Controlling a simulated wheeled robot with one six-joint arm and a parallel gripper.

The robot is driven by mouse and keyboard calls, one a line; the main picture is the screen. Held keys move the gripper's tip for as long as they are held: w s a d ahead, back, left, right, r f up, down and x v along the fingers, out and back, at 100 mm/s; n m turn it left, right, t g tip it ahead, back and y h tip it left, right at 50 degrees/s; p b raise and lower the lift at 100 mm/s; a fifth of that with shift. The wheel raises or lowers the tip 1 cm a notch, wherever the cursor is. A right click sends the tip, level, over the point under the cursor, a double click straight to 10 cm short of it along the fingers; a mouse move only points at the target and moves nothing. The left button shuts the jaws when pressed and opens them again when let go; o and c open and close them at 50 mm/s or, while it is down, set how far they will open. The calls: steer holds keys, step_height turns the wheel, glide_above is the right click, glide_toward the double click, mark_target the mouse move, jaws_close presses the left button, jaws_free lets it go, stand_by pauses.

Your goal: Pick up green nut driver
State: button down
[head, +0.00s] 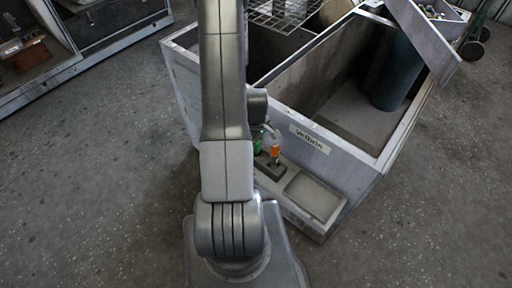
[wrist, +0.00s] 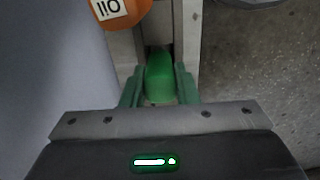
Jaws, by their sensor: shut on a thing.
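The green nut driver (wrist: 160,80) shows in the wrist view as a green handle between the two green fingers of my gripper (wrist: 160,88). The fingers are shut on it. In the head view a bit of the green nut driver (head: 258,142) shows beside my arm, at the holder on the housing's near side. My gripper (head: 268,132) is partly hidden there behind my arm. The nut driver's lower part is hidden, so I cannot tell whether it still sits in the holder.
An orange-handled tool (head: 275,153) with a white label stands in the holder right beside the green one; it is close in the wrist view (wrist: 118,8). A shallow empty tray (head: 313,194) adjoins the holder. The grey housing wall (head: 330,140) rises behind. The floor is clear.

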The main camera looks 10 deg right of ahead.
steer(key=shift+r, duration=0.1)
steer(key=shift+r, duration=4.95)
